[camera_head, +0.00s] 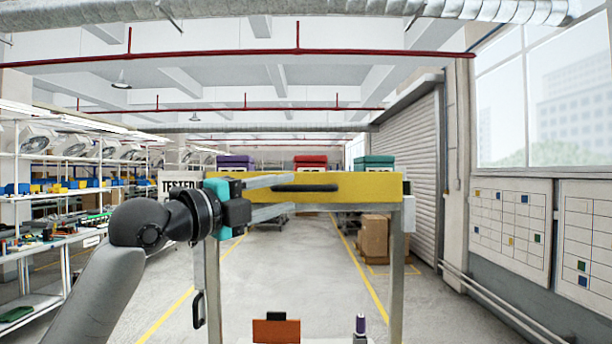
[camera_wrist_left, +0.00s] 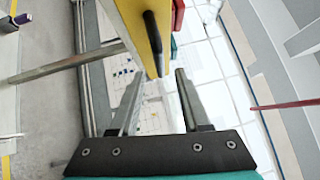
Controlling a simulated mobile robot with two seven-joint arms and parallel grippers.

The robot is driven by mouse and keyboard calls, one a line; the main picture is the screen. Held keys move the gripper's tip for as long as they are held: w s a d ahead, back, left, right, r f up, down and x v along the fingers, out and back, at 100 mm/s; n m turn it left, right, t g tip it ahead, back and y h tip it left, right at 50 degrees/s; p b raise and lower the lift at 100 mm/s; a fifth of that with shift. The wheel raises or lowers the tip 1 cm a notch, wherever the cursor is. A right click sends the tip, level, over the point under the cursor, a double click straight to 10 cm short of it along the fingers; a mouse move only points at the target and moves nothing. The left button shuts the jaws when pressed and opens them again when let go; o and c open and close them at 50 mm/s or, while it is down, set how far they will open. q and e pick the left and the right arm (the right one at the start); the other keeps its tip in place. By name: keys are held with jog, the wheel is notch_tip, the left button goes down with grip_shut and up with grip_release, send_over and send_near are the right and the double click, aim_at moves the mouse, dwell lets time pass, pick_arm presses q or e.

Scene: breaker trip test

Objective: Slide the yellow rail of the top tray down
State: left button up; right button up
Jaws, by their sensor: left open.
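The yellow rail (camera_head: 365,190) runs level across the upper front of a grey metal frame in the head view. A black handle (camera_head: 318,188) is fixed to its front. In the left wrist view the yellow rail (camera_wrist_left: 128,22) and black handle (camera_wrist_left: 153,42) show past the fingertips. My left gripper (camera_head: 297,193) comes in from the left, open. One finger is near the rail's upper edge and one lower, with the handle's height between them. I see no clear contact. The gripper (camera_wrist_left: 158,74) holds nothing. My right gripper is out of view.
Purple (camera_head: 235,162), red (camera_head: 310,161) and green (camera_head: 374,161) items stand behind the rail. Frame posts (camera_head: 397,270) stand below. An orange-brown block (camera_head: 276,331) and purple-topped item (camera_head: 360,326) are low in front.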

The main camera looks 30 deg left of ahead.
aim_at(302, 188)
pick_arm(q)
jog(key=p+x, duration=0.2)
jog(key=x, duration=0.3)
jog(key=shift+w+r, duration=0.1)
jog(key=shift+w+d, duration=0.15)
jog(key=shift+w, duration=0.35)
jog(key=shift+c, duration=0.4)
grip_shut()
dwell(0.5)
